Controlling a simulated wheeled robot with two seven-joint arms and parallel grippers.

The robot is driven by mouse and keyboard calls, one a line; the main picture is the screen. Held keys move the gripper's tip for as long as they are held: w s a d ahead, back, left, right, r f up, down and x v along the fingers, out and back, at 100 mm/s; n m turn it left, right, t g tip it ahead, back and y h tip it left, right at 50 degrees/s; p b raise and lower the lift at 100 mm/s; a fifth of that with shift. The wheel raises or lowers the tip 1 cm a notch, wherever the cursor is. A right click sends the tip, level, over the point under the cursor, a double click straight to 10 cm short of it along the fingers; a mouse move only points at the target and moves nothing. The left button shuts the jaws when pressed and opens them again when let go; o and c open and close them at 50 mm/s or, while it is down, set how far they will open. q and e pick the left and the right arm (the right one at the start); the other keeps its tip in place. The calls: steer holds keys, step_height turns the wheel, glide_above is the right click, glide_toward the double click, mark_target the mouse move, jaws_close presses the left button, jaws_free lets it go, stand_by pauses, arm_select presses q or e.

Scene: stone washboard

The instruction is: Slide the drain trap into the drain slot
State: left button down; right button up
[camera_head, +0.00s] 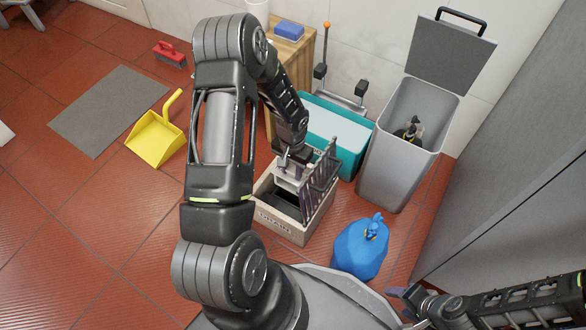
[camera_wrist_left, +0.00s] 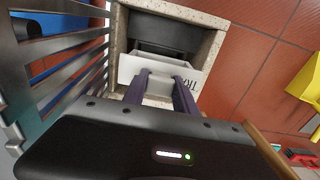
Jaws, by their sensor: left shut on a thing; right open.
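The drain is a speckled stone box (camera_head: 283,226) marked DRAIN on the floor, with a dark slot in its top. My left gripper (camera_head: 288,160) is above it, shut on the drain trap (camera_head: 288,180), a pale box. In the left wrist view the two fingertips (camera_wrist_left: 163,78) pinch the trap's white wall (camera_wrist_left: 132,68), which has TRAP lettering. The trap lies over the slot opening, within the stone rim (camera_wrist_left: 190,16); how deep it sits cannot be told. My right gripper (camera_head: 403,301) is open and empty at lower right, far from the drain.
A metal grate (camera_head: 321,172) stands upright along the drain's right side. A blue bag (camera_head: 360,250) sits right of the drain. Behind are a teal bucket (camera_head: 345,150) and a grey bin (camera_head: 397,150) with its lid open.

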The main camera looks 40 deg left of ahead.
mark_target(292, 186)
arm_select(q)
steer(key=shift+f+b, duration=2.2)
steer(key=shift+f, duration=0.7)
steer(key=shift+f+b, duration=3.15)
steer(key=shift+f, duration=1.05)
steer(key=c, duration=0.9)
jaws_free()
steer(key=shift+r+p, duration=2)
steer(key=shift+r, duration=1.9)
